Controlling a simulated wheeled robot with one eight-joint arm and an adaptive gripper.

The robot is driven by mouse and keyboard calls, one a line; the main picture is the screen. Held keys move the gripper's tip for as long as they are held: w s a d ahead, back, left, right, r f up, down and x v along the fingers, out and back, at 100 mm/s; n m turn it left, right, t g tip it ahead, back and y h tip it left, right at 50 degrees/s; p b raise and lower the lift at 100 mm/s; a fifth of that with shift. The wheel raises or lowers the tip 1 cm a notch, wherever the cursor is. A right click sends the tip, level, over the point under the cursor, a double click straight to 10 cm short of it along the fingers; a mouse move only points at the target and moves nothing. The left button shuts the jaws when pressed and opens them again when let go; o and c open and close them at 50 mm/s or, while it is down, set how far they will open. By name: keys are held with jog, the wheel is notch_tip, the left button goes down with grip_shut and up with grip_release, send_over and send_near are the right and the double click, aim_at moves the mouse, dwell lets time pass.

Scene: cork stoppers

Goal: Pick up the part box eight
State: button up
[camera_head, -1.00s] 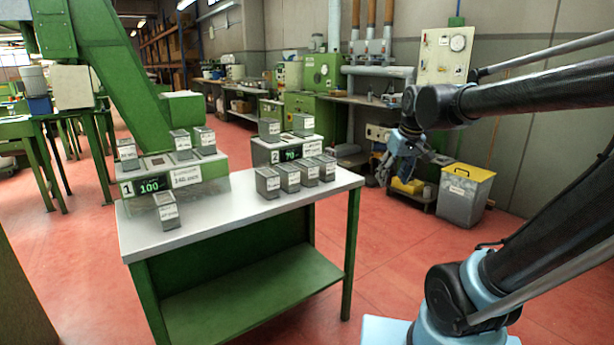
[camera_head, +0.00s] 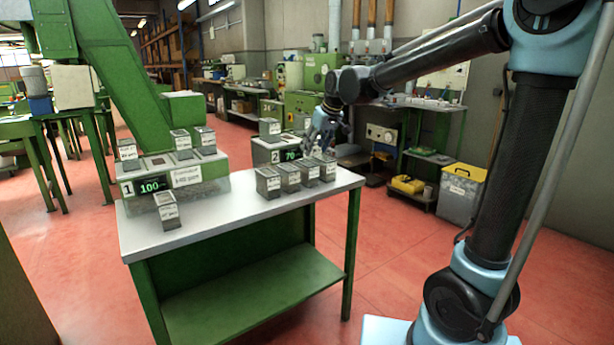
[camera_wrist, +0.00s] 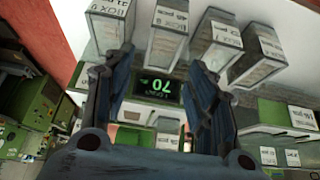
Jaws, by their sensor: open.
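Several small grey part boxes with white labels stand in a row on the white table (camera_head: 225,222). The second from the left in the wrist view appears labelled box eight (camera_wrist: 168,32), though the print is small; it seems to be the third from the left in the head view (camera_head: 309,173). My gripper (camera_head: 318,138) is above the right end of this row, near station 2. In the wrist view my gripper (camera_wrist: 150,72) has its two fingers spread with nothing between them. The row lies beyond the fingertips, upside down in that view.
Station 2, with its green 70 display (camera_head: 290,155), is just behind the row. Station 1, with its 100 display (camera_head: 152,186), holds more boxes at left. One lone box (camera_head: 167,211) stands in front of it. The table's front middle is clear.

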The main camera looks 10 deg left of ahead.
aim_at(308, 162)
jog(key=x, duration=0.8)
jog(key=shift+w+f, duration=0.1)
jog(key=shift+f, duration=0.1)
jog(key=shift+a+x, duration=0.2)
jog(key=shift+x, duration=2.45)
jog(key=shift+r, duration=0.1)
jog(key=c, duration=0.9)
